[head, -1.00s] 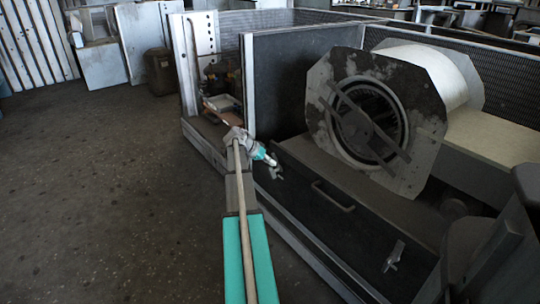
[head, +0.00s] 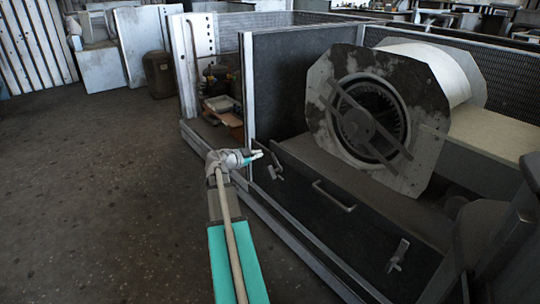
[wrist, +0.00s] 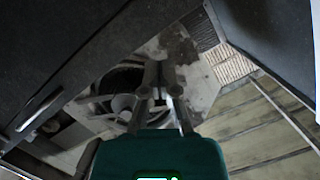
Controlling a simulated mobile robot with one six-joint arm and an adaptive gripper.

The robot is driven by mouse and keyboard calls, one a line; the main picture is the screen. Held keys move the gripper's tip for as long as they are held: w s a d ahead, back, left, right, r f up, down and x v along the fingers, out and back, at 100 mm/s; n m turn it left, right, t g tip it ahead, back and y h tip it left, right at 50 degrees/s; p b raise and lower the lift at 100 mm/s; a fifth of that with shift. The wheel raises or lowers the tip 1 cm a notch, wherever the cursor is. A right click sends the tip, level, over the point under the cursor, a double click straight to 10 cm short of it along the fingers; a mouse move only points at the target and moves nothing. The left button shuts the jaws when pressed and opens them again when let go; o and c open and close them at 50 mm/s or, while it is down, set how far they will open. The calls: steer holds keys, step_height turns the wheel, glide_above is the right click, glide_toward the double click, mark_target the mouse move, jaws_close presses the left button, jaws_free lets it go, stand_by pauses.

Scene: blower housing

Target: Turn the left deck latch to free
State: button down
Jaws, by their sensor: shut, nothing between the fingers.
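The left deck latch (head: 275,171) is a small grey metal latch near the upper left corner of the dark front panel (head: 318,225). It is small, and its exact angle is hard to tell. My gripper (head: 259,154) is just left of and above the latch, apart from it in the head view. Its fingers are closed together and empty. In the wrist view the shut fingers (wrist: 158,90) point toward the blower; I cannot make out the left latch there.
A bar handle (head: 333,197) is mid-panel, and a second latch (head: 397,257) is at its right. The blower housing (head: 375,120) stands on the deck behind. A dark upright panel (head: 285,80) rises behind the left latch. The floor to the left is clear.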

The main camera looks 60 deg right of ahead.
mark_target(274, 151)
steer(key=shift+w+a+r+m+h, duration=0.2)
steer(key=shift+a+m+h, duration=0.05)
steer(key=shift+m+h, duration=0.05)
steer(key=shift+d, duration=0.15)
steer(key=b+x, duration=0.2)
steer(key=x, duration=0.7)
steer(key=shift+w+d+f, duration=0.1)
steer(key=shift+d+f, duration=0.05)
steer(key=shift+f, duration=0.05)
steer(key=shift+w+d+f+b, duration=0.2)
steer(key=shift+d+f+b, duration=0.25)
steer(key=shift+f+b, duration=0.25)
steer(key=shift+w+d+f+b, duration=0.15)
steer(key=shift+w+f+b, duration=0.25)
steer(key=shift+f+b, duration=0.05)
steer(key=shift+w+d+f+b, duration=0.2)
steer(key=shift+w+f+b, duration=0.15)
steer(key=shift+f+b, duration=0.1)
